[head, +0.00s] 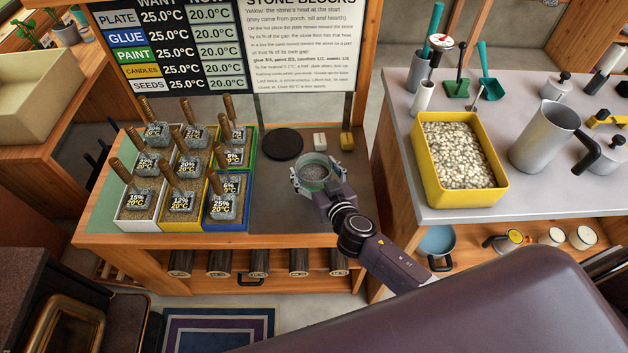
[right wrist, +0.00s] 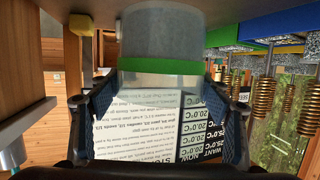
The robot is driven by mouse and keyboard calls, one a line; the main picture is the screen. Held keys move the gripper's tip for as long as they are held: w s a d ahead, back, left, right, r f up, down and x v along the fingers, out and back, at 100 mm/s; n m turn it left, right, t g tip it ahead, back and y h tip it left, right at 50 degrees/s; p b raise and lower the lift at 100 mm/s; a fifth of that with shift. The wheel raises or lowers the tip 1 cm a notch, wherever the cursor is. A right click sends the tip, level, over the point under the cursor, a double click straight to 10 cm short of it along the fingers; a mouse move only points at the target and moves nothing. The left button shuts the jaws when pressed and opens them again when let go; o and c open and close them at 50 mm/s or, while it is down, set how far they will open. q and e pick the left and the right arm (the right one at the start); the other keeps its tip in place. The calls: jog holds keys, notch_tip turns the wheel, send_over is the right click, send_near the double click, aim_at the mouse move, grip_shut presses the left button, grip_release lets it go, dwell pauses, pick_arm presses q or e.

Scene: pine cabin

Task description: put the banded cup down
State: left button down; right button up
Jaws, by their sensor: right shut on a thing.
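The banded cup (head: 314,174) is grey with a green band, which shows clearly in the right wrist view (right wrist: 165,66). My right gripper (head: 316,179) is shut on it, with a finger on each side of the cup. In the head view the cup is over the bare grey right part of the bench top (head: 348,205), in front of a dark round disc (head: 283,144). It looks about upright and its open top shows. I cannot tell whether its base touches the bench. My left gripper is not in view.
A white block (head: 319,141) and a yellow block (head: 347,141) lie behind the cup. Several sand-filled trays with handled, labelled stones (head: 180,202) stand to its left. A board (head: 303,45) rises behind. A yellow tub (head: 426,182) is on the right table.

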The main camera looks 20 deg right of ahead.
aim_at(309, 170)
jog(key=shift+f+b, duration=0.85)
jog(key=shift+f, duration=1.25)
jog(key=shift+f, duration=0.1)
jog(key=o, duration=1.2)
